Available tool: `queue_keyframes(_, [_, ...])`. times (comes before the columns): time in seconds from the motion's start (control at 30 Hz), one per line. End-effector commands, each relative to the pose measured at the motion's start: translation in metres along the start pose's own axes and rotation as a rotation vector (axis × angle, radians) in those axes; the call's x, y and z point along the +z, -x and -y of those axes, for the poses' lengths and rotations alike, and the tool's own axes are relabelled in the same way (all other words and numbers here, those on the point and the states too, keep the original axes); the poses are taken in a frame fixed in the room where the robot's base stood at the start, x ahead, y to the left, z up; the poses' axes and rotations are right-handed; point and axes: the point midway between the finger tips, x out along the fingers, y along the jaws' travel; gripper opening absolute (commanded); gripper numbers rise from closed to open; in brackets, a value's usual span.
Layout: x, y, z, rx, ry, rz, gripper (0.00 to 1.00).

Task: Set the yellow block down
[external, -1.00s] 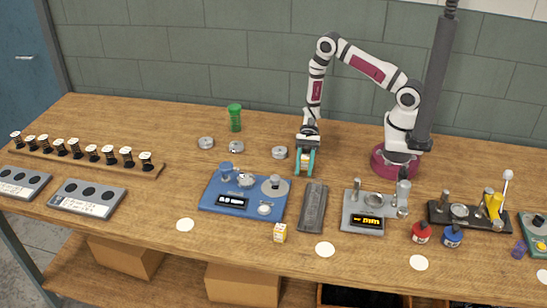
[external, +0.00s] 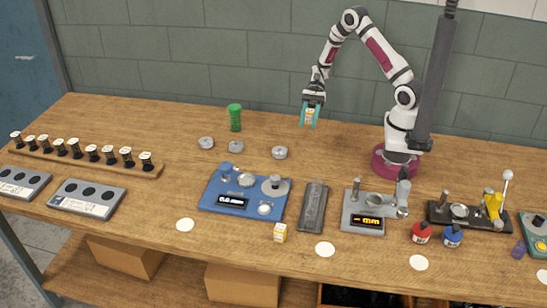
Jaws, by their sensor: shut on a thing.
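A separate small yellow and white box (external: 280,232) stands on the table in front of the blue machine.
A blue machine (external: 215,201), a dark grey bar (external: 313,206) and a grey display unit (external: 363,223) stand in the middle. A green jar (external: 235,117) and several grey discs (external: 279,152) lie behind. White round spots (external: 325,249) mark the front. Table below my gripper is bare.

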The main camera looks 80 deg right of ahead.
Motion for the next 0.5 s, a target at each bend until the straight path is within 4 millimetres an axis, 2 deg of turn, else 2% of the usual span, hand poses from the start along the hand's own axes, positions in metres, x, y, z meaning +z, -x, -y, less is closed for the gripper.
queue_keyframes(0.17, [0.002, 0.017, 0.079, -0.214, -0.083, -0.001, 0.00])
queue_keyframes(0.3, [0.017, 0.041, 0.151, -0.427, -0.169, 0.000, 0.00])
queue_keyframes(0.4, [0.032, 0.059, 0.192, -0.555, -0.223, 0.000, 0.00])
queue_keyframes(0.5, [0.043, 0.071, 0.216, -0.634, -0.259, 0.000, 0.00])
